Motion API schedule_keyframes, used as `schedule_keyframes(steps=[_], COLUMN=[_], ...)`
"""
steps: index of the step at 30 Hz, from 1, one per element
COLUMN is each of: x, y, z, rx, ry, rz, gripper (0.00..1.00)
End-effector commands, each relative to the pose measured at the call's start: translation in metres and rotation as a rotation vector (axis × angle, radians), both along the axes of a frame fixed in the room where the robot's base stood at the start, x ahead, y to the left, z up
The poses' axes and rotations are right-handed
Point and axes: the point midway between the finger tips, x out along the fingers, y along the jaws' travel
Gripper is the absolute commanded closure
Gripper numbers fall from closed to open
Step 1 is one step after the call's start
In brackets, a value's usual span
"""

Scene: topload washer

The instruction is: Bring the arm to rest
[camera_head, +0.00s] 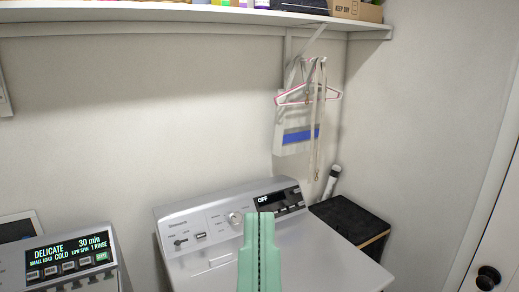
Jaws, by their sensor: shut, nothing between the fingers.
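My gripper (259,216) is at the bottom centre, its two green fingers pointing up and pressed together with nothing between them. It appears in front of the control panel of a white machine (330,258), between a silver knob (235,218) and a dark display (279,201) reading "OFF". I cannot tell whether the fingertips touch the panel. The rest of my arm is out of view.
A second panel (72,262) at lower left shows "DELICATE" and "30 min". A shelf (150,17) runs along the top. Hangers (309,97) hang from its bracket. A black-topped box (350,217) stands right of the machine. A door knob (488,277) is at lower right.

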Motion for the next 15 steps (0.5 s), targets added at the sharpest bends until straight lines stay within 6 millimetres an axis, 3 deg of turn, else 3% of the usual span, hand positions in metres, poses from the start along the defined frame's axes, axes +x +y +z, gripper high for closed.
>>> schedule_keyframes(steps=[1,6,10,15], x=[0.000,0.000,0.000,0.000], y=[0.000,0.002,0.002,0.003], z=[0.056,0.134,0.168,0.180], rx=[0.001,0.002,0.003,0.004], ry=[0.000,0.002,0.002,0.003], rz=[0.002,0.008,0.011,0.012], gripper=[1.00,1.00,1.00,1.00])
